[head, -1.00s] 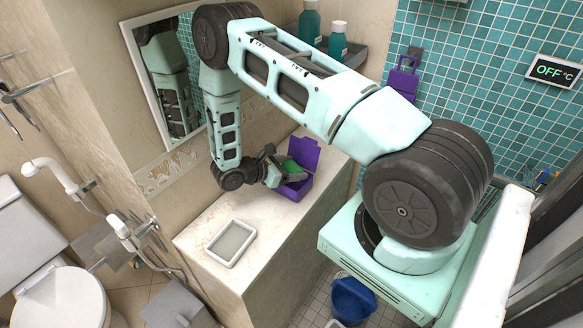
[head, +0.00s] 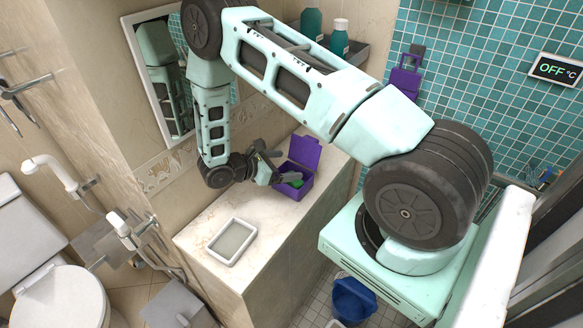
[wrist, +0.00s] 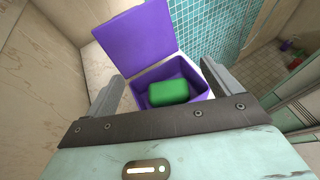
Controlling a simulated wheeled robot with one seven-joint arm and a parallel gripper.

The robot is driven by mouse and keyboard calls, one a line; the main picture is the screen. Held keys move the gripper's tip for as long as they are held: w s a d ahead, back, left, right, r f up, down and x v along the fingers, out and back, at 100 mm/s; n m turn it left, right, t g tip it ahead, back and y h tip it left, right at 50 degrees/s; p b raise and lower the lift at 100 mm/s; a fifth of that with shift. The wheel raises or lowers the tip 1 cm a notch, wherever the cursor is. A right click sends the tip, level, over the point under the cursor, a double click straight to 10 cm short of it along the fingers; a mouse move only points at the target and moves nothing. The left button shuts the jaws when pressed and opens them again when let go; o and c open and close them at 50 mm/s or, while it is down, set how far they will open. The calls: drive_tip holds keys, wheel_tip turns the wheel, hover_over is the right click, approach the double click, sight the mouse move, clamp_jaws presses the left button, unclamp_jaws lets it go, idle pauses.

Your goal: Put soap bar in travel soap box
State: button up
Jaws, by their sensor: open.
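The green soap bar (wrist: 168,93) lies inside the open purple travel soap box (wrist: 199,94) in the wrist view. The box's lid (wrist: 136,38) stands up at its far side. In the head view the box (head: 304,182) sits on the stone counter, and a bit of the green soap (head: 296,183) shows inside it. My gripper (head: 277,169) is at the left side of the box in the head view. In the wrist view its fingers (wrist: 162,88) are spread apart to either side of the soap, with clear gaps. It is open and holds nothing.
A white-rimmed soap dish (head: 232,241) lies empty on the near part of the stone counter (head: 212,226). The tiled wall and a shelf with teal bottles (head: 339,38) stand behind. A mirror (head: 150,80) hangs close to my arm on the left.

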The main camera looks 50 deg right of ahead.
drive_tip(key=s+a+r+m+y+b, duration=0.1)
drive_tip(key=s+a+r+m+y, duration=0.15)
drive_tip(key=a+r, duration=0.6)
drive_tip(key=s+a+r+m+y, duration=0.1)
drive_tip(key=s+a+r+y, duration=0.35)
drive_tip(key=a, duration=0.65)
drive_tip(key=s+a+r+m+t+y, duration=0.3)
drive_tip(key=s+a+r+y, duration=0.3)
drive_tip(key=s+a+r, duration=0.3)
drive_tip(key=s+a, duration=0.3)
drive_tip(key=s, duration=0.1)
drive_tip(key=shift+s+m+t+y, duration=0.25)
drive_tip(key=shift+m+t+y, duration=0.05)
drive_tip(key=shift+m+t, duration=0.1)
drive_tip(key=shift+a+r, duration=0.1)
drive_tip(key=shift+r, duration=0.05)
wheel_tip(320, 180, down, 9)
drive_tip(key=b, duration=0.9)
drive_tip(key=shift+b, duration=0.35)
